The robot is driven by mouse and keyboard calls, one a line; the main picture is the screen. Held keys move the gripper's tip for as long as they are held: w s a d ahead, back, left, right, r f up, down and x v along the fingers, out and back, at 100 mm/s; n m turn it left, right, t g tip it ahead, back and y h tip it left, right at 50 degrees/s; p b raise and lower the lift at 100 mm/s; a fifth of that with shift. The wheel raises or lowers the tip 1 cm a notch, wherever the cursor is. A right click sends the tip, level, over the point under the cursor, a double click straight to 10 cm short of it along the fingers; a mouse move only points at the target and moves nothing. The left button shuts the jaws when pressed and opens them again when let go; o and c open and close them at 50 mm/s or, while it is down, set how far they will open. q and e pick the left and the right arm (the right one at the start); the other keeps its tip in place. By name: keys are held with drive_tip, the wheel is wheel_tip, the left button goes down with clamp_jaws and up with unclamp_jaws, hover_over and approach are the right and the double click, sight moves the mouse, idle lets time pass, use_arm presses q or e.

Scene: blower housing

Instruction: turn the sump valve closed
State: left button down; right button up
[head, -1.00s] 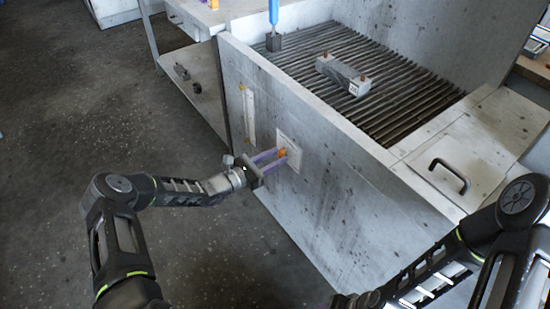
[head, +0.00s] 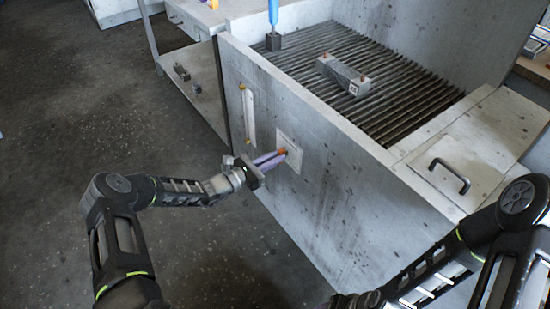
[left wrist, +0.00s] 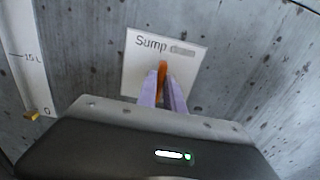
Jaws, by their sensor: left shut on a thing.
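The sump valve is a small orange handle (head: 282,151) on a pale square plate (head: 290,146) on the front wall of the grey housing. My left gripper (head: 277,156) reaches it from the left, with its purple fingers shut on the handle. In the left wrist view the orange handle (left wrist: 163,66) shows upright between the purple fingertips (left wrist: 163,80), in front of the plate marked "Sump" (left wrist: 135,72). The fingers hide the handle's lower part. My right arm shows at the lower right; its gripper fingers are out of the picture.
A sight gauge (head: 249,115) with a scale is left of the plate. A grey block (head: 338,71) lies on the slatted top (head: 385,105). A lid with a black handle (head: 450,174) is at right. A bench (head: 190,12) stands at upper left. The floor at left is clear.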

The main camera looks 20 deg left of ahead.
use_arm(q)
drive_tip(key=shift+m, duration=0.4)
drive_tip(key=m, duration=1.7)
drive_tip(key=shift+s+d+f+p, duration=0.25)
drive_tip(key=shift+f+p, duration=0.15)
drive_tip(key=c, duration=1.5)
unclamp_jaws()
drive_tip(key=shift+o, duration=0.2)
drive_tip(key=v, duration=0.7)
drive_tip(key=shift+s+a, duration=0.2)
drive_tip(key=shift+s, duration=0.1)
